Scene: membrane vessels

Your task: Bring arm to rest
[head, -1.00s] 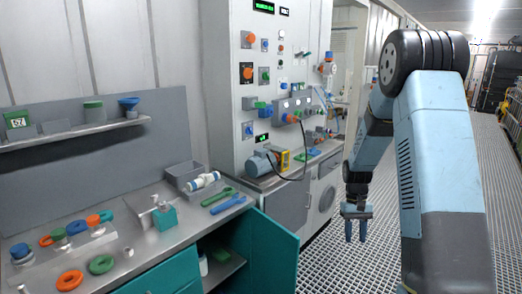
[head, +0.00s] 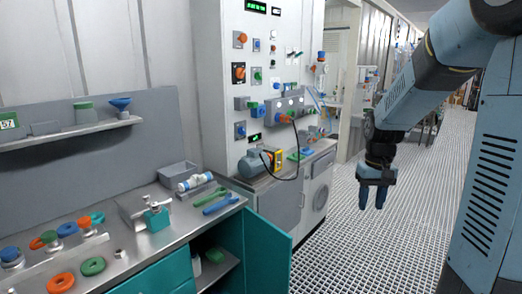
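My arm, light blue with dark joints, is on the right in the head view. It is bent, with the forearm sloping down to the left. My gripper (head: 376,197) hangs with its blue fingers pointing down over the grated floor (head: 345,240), right of the bench and panel. The fingers look a little apart, with nothing seen between them. It touches nothing that I can see.
A steel bench (head: 190,225) with rings, valves and tools stands at the left. Its teal cabinet door (head: 268,255) is open towards the floor. A control panel (head: 262,100) stands behind. The grated aisle around my gripper looks clear.

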